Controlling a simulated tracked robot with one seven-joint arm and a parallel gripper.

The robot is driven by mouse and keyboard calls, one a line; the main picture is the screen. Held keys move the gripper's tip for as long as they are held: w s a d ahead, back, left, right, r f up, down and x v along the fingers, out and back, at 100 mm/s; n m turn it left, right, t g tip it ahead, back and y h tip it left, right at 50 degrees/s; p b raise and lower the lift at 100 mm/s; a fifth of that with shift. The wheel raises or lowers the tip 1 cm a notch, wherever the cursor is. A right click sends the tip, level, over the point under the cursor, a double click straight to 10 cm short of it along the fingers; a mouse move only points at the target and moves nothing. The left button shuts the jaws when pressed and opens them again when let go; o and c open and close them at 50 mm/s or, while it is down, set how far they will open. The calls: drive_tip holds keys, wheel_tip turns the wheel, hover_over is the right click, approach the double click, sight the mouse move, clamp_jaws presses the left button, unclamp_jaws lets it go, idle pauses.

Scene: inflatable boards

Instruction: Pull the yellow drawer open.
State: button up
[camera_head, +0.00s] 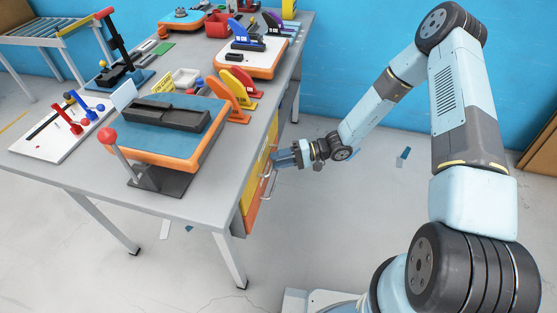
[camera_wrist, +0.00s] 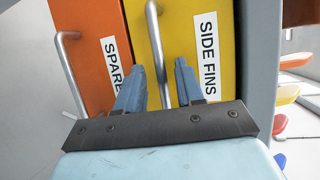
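The yellow drawer (camera_head: 263,158) is under the near right side of the grey table. In the wrist view the yellow drawer (camera_wrist: 189,19) carries a "SIDE FINS" label. It looks shut, its front level with the orange drawer beside it. Its metal bar handle (camera_wrist: 155,40) runs between the two blue fingers of my gripper (camera_wrist: 159,65). The fingers are apart, with a gap on both sides of the bar, and I see no contact. In the head view my gripper (camera_head: 277,159) is at the drawer front. How deep the fingers reach past the bar is unclear.
An orange drawer (camera_wrist: 89,20) with a "SPARE" label and its own handle (camera_wrist: 68,62) is beside the yellow one. The grey table (camera_head: 60,170) holds inflatable boards, fins and tools. The floor (camera_head: 340,215) right of the drawers is mostly clear.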

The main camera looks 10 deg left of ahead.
drive_tip(key=shift+a, duration=0.2)
clamp_jaws()
idle(0.3)
drive_tip(key=shift+f, duration=0.1)
